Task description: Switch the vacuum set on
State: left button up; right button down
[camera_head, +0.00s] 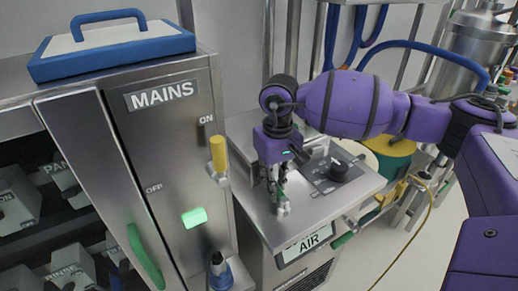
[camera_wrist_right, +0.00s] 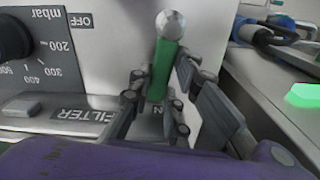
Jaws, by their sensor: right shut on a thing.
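The vacuum set (camera_head: 254,203) is a steel cabinet with a sloping top panel and a plate reading AIR on its front. A green switch lever with a metal ball end (camera_wrist_right: 167,60) stands out of its panel. My right gripper (camera_head: 274,180) points down at the panel and is shut on the green lever, a finger on each side. The lever is mostly hidden in the head view. My left gripper is not in view.
A black mbar knob (camera_head: 340,170) sits on the panel beside my right gripper. The MAINS cabinet (camera_head: 165,145) stands close on the left, with a yellow-handled lever (camera_head: 218,155) and a lit green button (camera_head: 194,217). A yellow cable (camera_head: 412,235) hangs at the right.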

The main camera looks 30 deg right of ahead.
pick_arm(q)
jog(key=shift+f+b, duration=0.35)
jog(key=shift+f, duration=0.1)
pick_arm(e)
jog(key=shift+w+a+r+n, duration=0.15)
jog(key=shift+a+n, duration=0.25)
jog(key=shift+n, duration=0.5)
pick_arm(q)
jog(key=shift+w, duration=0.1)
pick_arm(e)
jog(key=c, duration=1.8)
grip_release()
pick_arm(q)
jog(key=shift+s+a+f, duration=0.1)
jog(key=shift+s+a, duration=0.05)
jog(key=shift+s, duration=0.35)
pick_arm(e)
jog(key=shift+o, duration=0.8)
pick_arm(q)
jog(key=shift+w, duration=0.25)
pick_arm(e)
notch_tip(320, 180, up, 12)
